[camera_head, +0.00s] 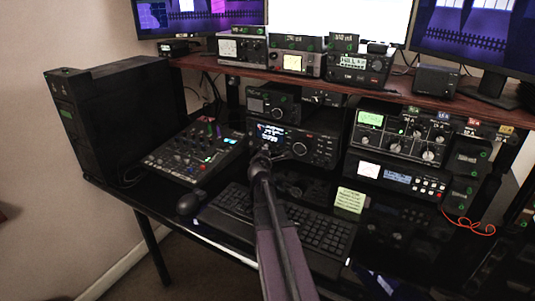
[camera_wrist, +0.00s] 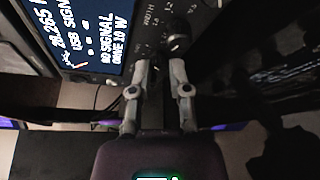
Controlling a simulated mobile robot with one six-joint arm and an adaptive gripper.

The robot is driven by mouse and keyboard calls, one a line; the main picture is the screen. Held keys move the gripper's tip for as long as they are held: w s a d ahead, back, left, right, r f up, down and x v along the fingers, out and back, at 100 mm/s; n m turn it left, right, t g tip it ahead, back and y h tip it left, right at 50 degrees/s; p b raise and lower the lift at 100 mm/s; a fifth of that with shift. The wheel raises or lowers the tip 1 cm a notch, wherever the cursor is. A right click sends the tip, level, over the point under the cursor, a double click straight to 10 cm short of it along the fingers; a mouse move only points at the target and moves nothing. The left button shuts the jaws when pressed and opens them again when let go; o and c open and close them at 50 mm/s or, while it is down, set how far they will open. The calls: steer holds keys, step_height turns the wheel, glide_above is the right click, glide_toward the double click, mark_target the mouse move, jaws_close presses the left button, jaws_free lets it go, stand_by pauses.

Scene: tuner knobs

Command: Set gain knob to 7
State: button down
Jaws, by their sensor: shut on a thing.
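The radio (camera_head: 312,147) with a lit screen stands on the desk under the shelf. My gripper (camera_head: 262,157) reaches its front panel below the screen. In the wrist view the screen (camera_wrist: 78,35) reads "28.265", "NO SIGNAL" and "DRIVE 10 W". My gripper (camera_wrist: 158,70) has its two fingertips at the dark panel, shut on a small dark knob that is mostly hidden between them. Another dark knob (camera_wrist: 178,43) with printed marks around it sits just beyond the right fingertip. I cannot read the held knob's label or its setting.
A keyboard (camera_head: 290,219) and a mouse (camera_head: 190,203) lie under and beside my arm. A mixer (camera_head: 195,148) is on the left. A tuner box with several knobs (camera_head: 402,137) is on the right. The shelf (camera_head: 340,86) hangs over the radio.

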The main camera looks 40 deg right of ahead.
steer(key=shift+w+m+t, duration=0.1)
steer(key=shift+m+t, duration=0.2)
steer(key=shift+m, duration=0.2)
stand_by(0.3)
steer(key=c, duration=0.6)
jaws_free()
